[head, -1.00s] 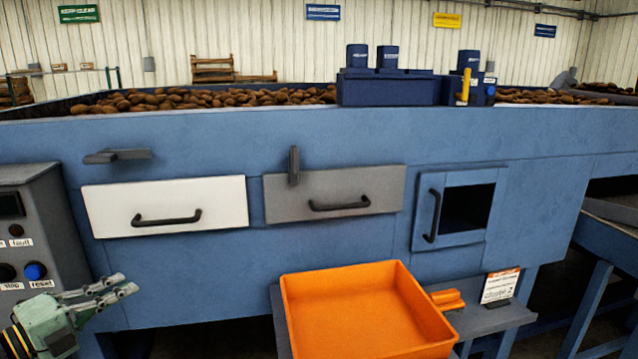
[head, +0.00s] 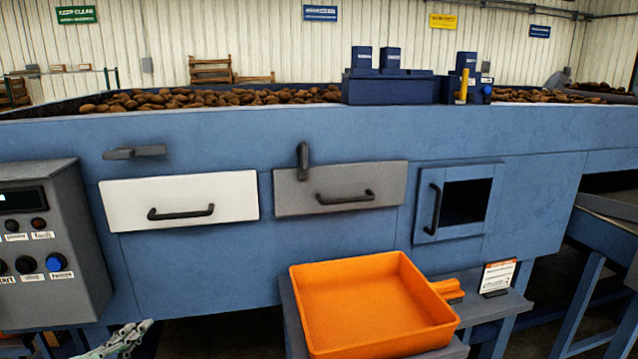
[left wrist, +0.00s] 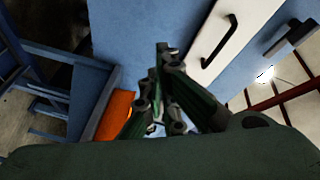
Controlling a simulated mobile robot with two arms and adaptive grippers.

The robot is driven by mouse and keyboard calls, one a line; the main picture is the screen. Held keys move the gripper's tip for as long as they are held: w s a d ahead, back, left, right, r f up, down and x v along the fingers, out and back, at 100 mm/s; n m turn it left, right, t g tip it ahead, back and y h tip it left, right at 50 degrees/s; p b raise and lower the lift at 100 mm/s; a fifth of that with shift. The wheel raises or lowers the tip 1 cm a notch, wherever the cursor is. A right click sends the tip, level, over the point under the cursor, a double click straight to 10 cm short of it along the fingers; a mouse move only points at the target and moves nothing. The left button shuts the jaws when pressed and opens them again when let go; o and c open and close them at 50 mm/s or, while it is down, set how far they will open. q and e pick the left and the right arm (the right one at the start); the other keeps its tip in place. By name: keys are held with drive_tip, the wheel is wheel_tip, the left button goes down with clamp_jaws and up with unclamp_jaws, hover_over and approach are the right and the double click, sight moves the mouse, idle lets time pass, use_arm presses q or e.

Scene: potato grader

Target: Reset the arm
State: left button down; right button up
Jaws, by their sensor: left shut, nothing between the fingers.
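My left gripper (head: 128,338) shows at the bottom edge of the head view, left of centre, below the grey control box (head: 52,240). Only its fingers show there. In the left wrist view its fingers (left wrist: 160,110) are shut with nothing held, and the blue machine panel and the white drawer (left wrist: 225,30) lie beyond them. My right gripper does not show in any view.
The white drawer (head: 180,200) and grey drawer (head: 340,188) are shut in the blue machine front. Potatoes (head: 200,98) lie along the top.

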use_arm(q)
drive_tip(key=s+d+f+n+g+y, duration=0.2)
drive_tip(key=s+d+f+n+g, duration=0.1)
drive_tip(key=s+f+n, duration=0.3)
drive_tip(key=s+d+f+n+g+y, duration=0.3)
drive_tip(key=s+f, duration=0.2)
drive_tip(key=f, duration=0.3)
drive_tip(key=s+d+f+n+g+h, duration=0.1)
drive_tip(key=s+d+f+n+g, duration=0.25)
drive_tip(key=s, duration=0.65)
drive_tip(key=s+d+f+n+g+h, duration=0.15)
drive_tip(key=s+d+g, duration=0.25)
drive_tip(key=s+d, duration=0.4)
drive_tip(key=s+f+m+g, duration=0.1)
drive_tip(key=s+f, duration=0.1)
drive_tip(key=f, duration=1.2)
drive_tip(key=s+f+g, duration=0.1)
drive_tip(key=s+f, duration=0.1)
drive_tip(key=f, duration=1.2)
drive_tip(key=s+a+f, duration=0.2)
drive_tip(key=s+f, duration=0.5)
drive_tip(key=s, duration=0.1)
drive_tip(key=s+a+f, duration=0.1)
drive_tip(key=s+f, duration=0.7)
drive_tip(key=shift+s+a+g, duration=0.4)
drive_tip(key=shift+g, duration=0.05)
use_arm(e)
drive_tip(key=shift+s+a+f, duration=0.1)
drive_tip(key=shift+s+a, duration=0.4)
